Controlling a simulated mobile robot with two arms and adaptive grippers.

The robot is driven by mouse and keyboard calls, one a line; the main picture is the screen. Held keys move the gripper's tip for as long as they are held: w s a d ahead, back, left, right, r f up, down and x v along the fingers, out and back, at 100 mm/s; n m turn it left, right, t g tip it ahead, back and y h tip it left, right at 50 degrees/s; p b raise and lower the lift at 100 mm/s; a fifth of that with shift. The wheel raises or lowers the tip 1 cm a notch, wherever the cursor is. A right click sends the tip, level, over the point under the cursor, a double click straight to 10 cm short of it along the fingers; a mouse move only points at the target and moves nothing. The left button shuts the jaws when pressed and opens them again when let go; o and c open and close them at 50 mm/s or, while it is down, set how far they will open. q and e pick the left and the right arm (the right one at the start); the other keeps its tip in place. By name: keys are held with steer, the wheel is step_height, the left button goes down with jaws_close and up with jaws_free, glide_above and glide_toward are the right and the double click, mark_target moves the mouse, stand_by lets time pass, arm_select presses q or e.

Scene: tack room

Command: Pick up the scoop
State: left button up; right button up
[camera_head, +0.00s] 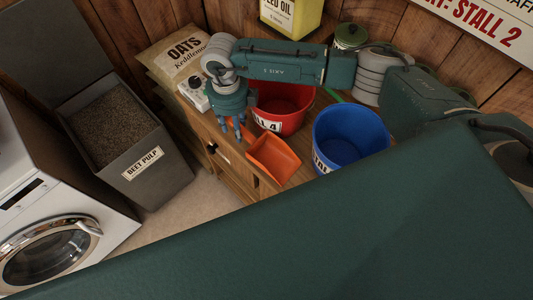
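The orange scoop (275,156) lies on the wooden cabinet top, in front of the red bucket and left of the blue one. My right gripper (234,134) hangs fingers down from the arm coming in from the right. It is just left of and behind the scoop, near the cabinet's left edge. I see no clear contact with the scoop, and the finger gap is too small to judge. My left gripper is not in view.
The red bucket (280,106) and blue bucket (349,139) stand close to the scoop. Oats sacks (180,52) and a small white device (193,94) are behind left. A beet pulp bin (150,168) and a washing machine (50,235) stand left, with floor between bin and cabinet.

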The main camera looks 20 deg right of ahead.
steer(key=shift+s, duration=0.1)
jaws_close()
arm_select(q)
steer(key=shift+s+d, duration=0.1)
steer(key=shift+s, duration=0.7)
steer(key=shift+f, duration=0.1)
